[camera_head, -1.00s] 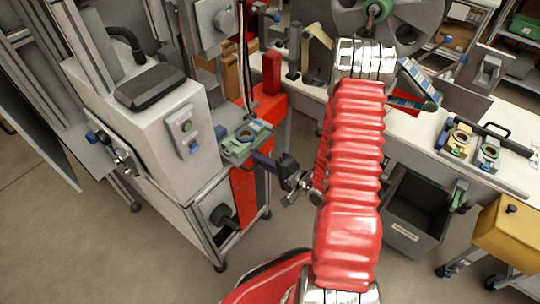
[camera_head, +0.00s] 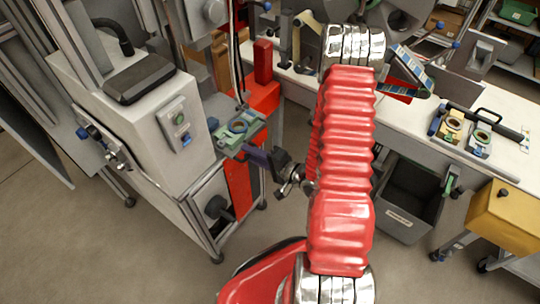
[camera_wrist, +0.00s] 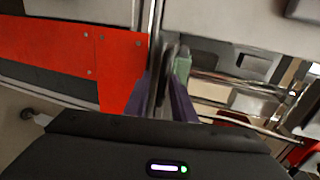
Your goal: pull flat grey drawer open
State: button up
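A flat grey-green drawer (camera_head: 262,124) carrying a round fixture sticks out beside the white machine in the head view. My gripper (camera_head: 249,152), with purple fingers, is at its near edge. In the wrist view my gripper (camera_wrist: 168,85) has its two purple fingers beside a narrow upright grey part and a pale green piece (camera_wrist: 182,66). The fingertips are partly hidden there. I cannot tell whether they are closed on the drawer's edge or handle.
The white machine (camera_head: 130,120) stands left, with a red panel (camera_head: 242,190) below the drawer. A dark grey bin (camera_head: 405,200) hangs open under the white bench (camera_head: 500,165) at right. A yellow box (camera_head: 503,215) stands lower right. The floor in front is clear.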

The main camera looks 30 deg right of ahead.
jog(key=v, duration=1.3)
jog(key=shift+s+d+h, duration=0.25)
jog(key=shift+d+h, duration=0.05)
jog(key=shift+d, duration=0.15)
jog(key=shift+r+m, duration=0.1)
jog(key=shift+m, duration=0.2)
